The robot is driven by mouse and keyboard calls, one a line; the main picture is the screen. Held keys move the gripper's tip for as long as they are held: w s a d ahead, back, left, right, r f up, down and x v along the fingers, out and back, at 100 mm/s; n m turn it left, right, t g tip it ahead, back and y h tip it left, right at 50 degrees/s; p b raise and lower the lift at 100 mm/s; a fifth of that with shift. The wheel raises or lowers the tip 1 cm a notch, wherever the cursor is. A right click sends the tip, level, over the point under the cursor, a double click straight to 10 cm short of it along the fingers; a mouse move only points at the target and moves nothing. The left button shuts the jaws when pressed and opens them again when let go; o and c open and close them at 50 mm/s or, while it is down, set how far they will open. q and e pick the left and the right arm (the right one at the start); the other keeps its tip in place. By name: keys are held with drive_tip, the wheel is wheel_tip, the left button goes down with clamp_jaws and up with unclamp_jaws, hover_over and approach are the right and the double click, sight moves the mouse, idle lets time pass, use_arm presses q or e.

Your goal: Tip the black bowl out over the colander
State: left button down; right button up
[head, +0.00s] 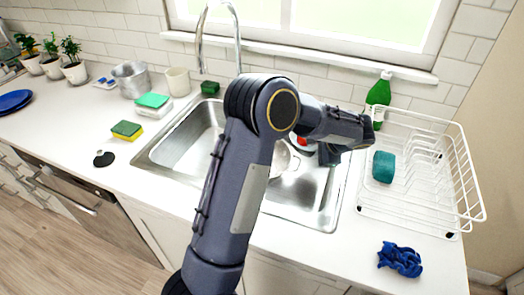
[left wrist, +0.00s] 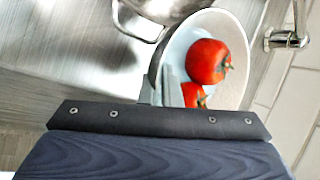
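My left gripper (head: 328,152) is over the right part of the sink, its fingers largely hidden in the head view. In the left wrist view its grey fingers (left wrist: 171,88) close on the near-left rim of a bowl (left wrist: 240,82). The bowl looks pale inside; its outside colour is unclear. Two red tomatoes (left wrist: 208,62) lie in it. A bit of red (head: 303,143) shows beside the gripper in the head view. The metal colander (head: 281,160) is in the sink, partly behind my forearm. Its wire handle (left wrist: 140,34) is left of the bowl. My right gripper is out of view.
A white dish rack (head: 465,190) with a teal sponge (head: 383,167) stands right of the sink (head: 180,143), a green bottle (head: 378,95) behind. A blue cloth (head: 400,259) lies in front. The faucet (head: 199,45) rises behind the sink.

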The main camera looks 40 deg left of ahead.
use_arm(q)
drive_tip(key=shift+s+a+r+t+h+b, duration=0.4)
drive_tip(key=shift+s+a+h+b, duration=0.1)
drive_tip(key=shift+b, duration=0.25)
drive_tip(key=shift+s+a+r+n+t+h+b, duration=0.5)
drive_tip(key=shift+a+r+t+h+b, duration=0.1)
drive_tip(key=shift+r+b, duration=0.15)
drive_tip(key=shift+s+a+r, duration=0.15)
drive_tip(key=shift+s+r, duration=0.05)
drive_tip(key=shift+s+a+r+t+h, duration=0.3)
drive_tip(key=shift+t+h, duration=0.2)
drive_tip(key=shift+s, duration=0.1)
drive_tip(key=shift+s+a+r+n+t+h, duration=0.25)
drive_tip(key=shift+a+r+n+t+h, duration=0.05)
drive_tip(key=shift+a, duration=0.05)
drive_tip(key=shift+s+a+r+t+h, duration=0.3)
drive_tip(key=shift+s+a+t, duration=0.05)
drive_tip(key=shift+s+t, duration=0.05)
drive_tip(key=shift+s+a+f+n+t, duration=0.15)
drive_tip(key=shift+n+t, duration=0.15)
drive_tip(key=shift+s+a+f+h, duration=0.1)
drive_tip(key=shift+s+a+h, duration=0.1)
drive_tip(key=shift+h, duration=0.3)
idle(0.4)
